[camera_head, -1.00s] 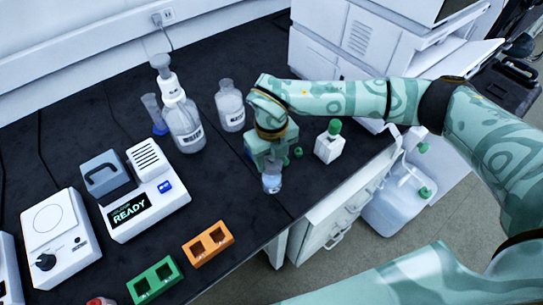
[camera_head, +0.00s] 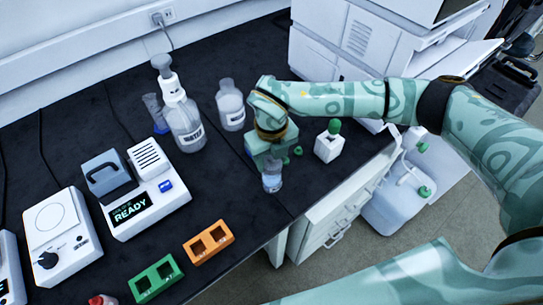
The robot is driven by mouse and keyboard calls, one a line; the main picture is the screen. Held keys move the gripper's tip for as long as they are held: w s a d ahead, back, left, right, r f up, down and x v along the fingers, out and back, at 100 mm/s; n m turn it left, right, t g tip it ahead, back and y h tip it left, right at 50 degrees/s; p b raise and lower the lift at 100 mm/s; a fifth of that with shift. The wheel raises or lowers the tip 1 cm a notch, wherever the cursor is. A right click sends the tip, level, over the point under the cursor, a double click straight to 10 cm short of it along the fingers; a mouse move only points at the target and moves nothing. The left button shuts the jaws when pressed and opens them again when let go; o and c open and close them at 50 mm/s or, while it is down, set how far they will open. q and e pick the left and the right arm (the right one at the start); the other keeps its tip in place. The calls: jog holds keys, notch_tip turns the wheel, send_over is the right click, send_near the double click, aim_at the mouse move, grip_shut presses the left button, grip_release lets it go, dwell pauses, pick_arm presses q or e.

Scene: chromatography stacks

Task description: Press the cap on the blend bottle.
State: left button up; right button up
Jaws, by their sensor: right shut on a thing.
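My right gripper (camera_head: 268,158) points down over the bench near its front edge, and its arm comes in from the right. Its jaws are shut on a small clear bottle (camera_head: 272,183), whose lower body shows below the fingers. The bottle's top is hidden by the gripper, so I cannot tell whether a cap is there. A small green cap-like piece (camera_head: 298,150) shows just right of the gripper; I cannot tell whether it lies on the bench. My left gripper is not in view.
A dispenser bottle (camera_head: 183,122) and a clear bottle (camera_head: 230,106) stand behind. Orange (camera_head: 209,243) and green (camera_head: 157,279) racks sit at the front left, near a device reading READY (camera_head: 144,190). Bare bench lies between.

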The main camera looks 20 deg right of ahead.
dwell(0.4)
jog(key=o, duration=1.5)
jog(key=shift+r+p, duration=3)
jog(key=shift+r, duration=0.55)
jog(key=shift+f, duration=0.1)
grip_shut()
